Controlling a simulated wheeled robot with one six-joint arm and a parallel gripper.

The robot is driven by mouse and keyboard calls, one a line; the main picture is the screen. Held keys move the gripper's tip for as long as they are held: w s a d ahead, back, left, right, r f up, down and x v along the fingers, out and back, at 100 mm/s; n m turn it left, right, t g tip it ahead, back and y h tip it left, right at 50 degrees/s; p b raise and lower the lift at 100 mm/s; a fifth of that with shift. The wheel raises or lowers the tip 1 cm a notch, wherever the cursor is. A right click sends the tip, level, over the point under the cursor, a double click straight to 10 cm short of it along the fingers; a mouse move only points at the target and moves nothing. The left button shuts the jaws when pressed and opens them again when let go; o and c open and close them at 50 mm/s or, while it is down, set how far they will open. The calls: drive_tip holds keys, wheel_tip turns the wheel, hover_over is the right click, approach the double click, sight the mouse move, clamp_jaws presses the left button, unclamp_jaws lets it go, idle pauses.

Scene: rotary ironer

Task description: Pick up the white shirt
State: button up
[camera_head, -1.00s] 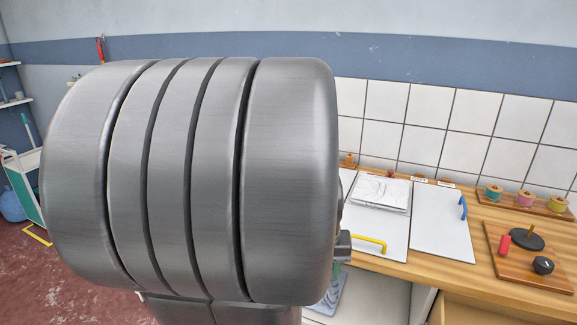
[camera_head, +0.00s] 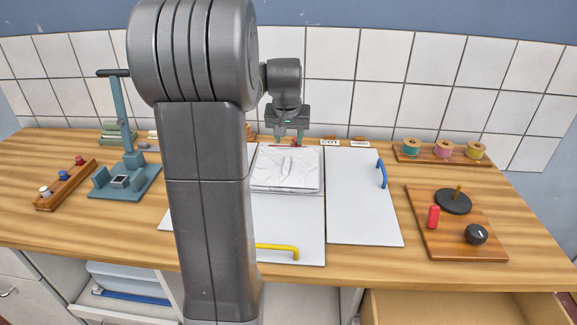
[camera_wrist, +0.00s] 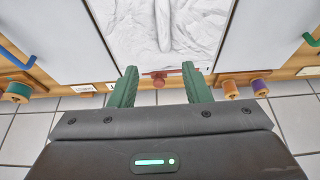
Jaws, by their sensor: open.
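The white shirt (camera_head: 285,168) looks like a folded, wrinkled white pad. It lies flat on a white board (camera_head: 297,225) towards the back of the wooden bench. My gripper (camera_head: 289,138) hangs at the back edge of the shirt, fingers down. In the wrist view the shirt (camera_wrist: 165,28) fills the top middle, beyond the fingertips. My gripper (camera_wrist: 160,76) has its two green fingers apart, with nothing held. A small red knob (camera_wrist: 160,79) shows between them. My arm hides the left part of the board in the head view.
A second white board (camera_head: 360,205) with a blue handle (camera_head: 381,173) lies to the right. A yellow handle (camera_head: 278,250) is at the front. A teal press (camera_head: 125,165) stands left, thread spools (camera_head: 443,149) back right. A tiled wall (camera_head: 390,90) closes the back.

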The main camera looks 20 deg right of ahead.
sight(287, 158)
drive_tip(key=x, duration=0.5)
drive_tip(key=shift+f, duration=0.1)
drive_tip(key=x, duration=0.4)
drive_tip(key=shift+w+a+f+p, duration=0.25)
drive_tip(key=shift+w+f+p, duration=0.1)
drive_tip(key=shift+w, duration=0.1)
drive_tip(key=shift+w+f, duration=0.1)
drive_tip(key=shift+f, duration=0.15)
drive_tip(key=shift+f, duration=0.1)
drive_tip(key=shift+c, duration=0.4)
clamp_jaws()
